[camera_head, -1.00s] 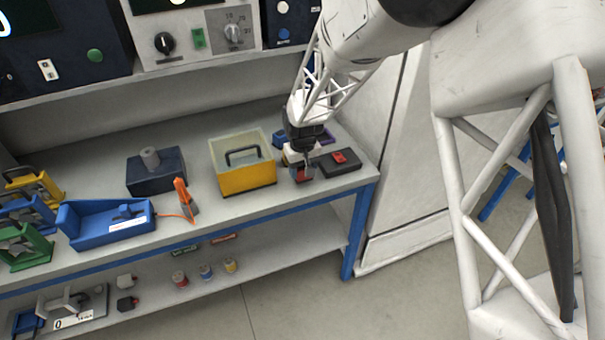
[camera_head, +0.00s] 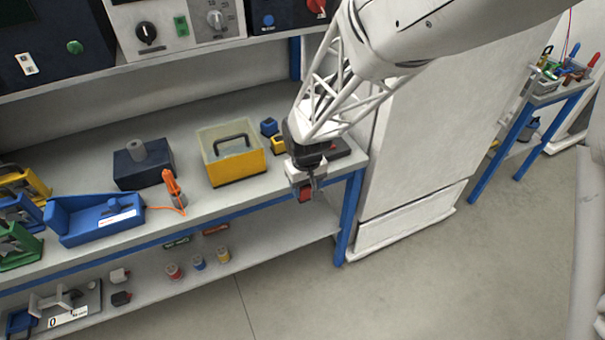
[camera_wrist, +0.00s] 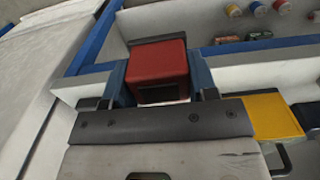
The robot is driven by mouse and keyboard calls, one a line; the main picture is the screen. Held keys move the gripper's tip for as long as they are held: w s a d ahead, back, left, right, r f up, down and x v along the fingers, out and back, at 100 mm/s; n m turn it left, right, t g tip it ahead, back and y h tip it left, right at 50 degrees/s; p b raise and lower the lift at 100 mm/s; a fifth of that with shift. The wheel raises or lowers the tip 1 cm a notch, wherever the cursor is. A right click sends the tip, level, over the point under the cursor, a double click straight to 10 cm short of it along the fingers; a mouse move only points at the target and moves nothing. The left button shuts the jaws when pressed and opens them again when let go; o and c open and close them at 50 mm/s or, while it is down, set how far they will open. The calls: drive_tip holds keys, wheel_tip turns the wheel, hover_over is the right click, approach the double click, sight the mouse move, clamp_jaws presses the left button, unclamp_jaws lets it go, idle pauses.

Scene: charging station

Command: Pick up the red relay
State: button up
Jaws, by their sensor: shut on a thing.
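The red relay (camera_wrist: 157,68) is a red block held between the two blue-grey fingers of my gripper (camera_wrist: 158,82) in the wrist view. In the head view, the red relay (camera_head: 305,192) shows at the lower tip of my gripper (camera_head: 306,182), in front of the table's front edge near its right end. The gripper is shut on it, and it appears clear of the tabletop.
A yellow bin (camera_head: 238,168) with a dark handle stands on the table, with small blue (camera_head: 269,127) and yellow (camera_head: 278,145) blocks beside it. A black box (camera_head: 335,150) is partly hidden behind my arm. A lower shelf (camera_head: 260,250) holds small items. Open floor lies in front.

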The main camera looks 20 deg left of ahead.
drive_tip(key=shift+s+d+r, duration=0.1)
drive_tip(key=shift+s+d, duration=0.5)
drive_tip(key=shift+s, duration=0.15)
drive_tip(key=shift+r, duration=0.15)
drive_tip(key=shift+r, duration=0.65)
idle(0.4)
drive_tip(key=w+a, duration=0.4)
drive_tip(key=w, duration=0.7)
drive_tip(key=w+a, duration=0.4)
drive_tip(key=w, duration=0.8)
drive_tip(key=w+a+r, duration=0.1)
drive_tip(key=w+a, duration=0.3)
drive_tip(key=w, duration=0.8)
drive_tip(key=shift+w+a, duration=0.15)
drive_tip(key=shift+a, duration=0.15)
drive_tip(key=shift+f, duration=0.25)
